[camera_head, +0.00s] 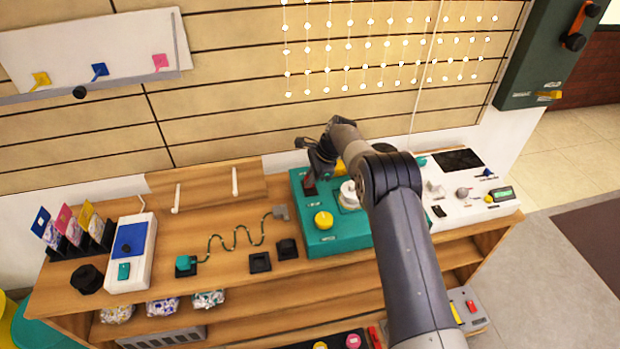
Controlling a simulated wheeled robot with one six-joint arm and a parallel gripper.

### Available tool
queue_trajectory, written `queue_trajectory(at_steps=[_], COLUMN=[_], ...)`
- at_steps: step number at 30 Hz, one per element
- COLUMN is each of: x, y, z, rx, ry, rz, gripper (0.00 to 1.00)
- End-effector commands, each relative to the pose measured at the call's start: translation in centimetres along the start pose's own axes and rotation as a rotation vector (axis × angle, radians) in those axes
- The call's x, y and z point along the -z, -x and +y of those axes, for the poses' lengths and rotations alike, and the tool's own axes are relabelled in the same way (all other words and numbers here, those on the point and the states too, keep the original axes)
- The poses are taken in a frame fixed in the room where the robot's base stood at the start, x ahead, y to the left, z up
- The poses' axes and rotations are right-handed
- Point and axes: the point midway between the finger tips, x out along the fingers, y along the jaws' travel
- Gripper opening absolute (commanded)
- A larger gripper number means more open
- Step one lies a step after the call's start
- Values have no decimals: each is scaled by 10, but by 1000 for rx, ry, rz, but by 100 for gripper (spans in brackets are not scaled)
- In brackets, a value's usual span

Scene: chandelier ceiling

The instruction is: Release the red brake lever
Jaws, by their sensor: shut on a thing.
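A teal control box (350,240) stands on the wooden bench. It has a yellow knob (323,220) at the front and a white round part (348,194) beside my arm. The red brake lever (309,187) shows as a small dark red piece at the box's left rear. My gripper (312,172) reaches down over it from behind and is shut on it. The fingers are dark and small here, and they hide the lever's upper part. My arm covers the box's right side.
A white device (470,207) stands right of the box. A green wall panel (535,60) with an orange-red lever (580,18) hangs at the upper right. The bench left of the box holds a wavy green cable (235,241), black blocks and a white-blue device (131,250).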

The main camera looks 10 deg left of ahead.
Motion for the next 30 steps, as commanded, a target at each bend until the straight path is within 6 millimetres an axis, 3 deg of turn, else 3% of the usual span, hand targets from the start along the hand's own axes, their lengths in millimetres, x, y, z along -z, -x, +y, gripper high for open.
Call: queue_trajectory(at_steps=[18,30], x=[1,0], y=[-4,-1], z=[11,12], rx=[210,242], ry=[87,100], rz=[-4,0], gripper=[0,0])
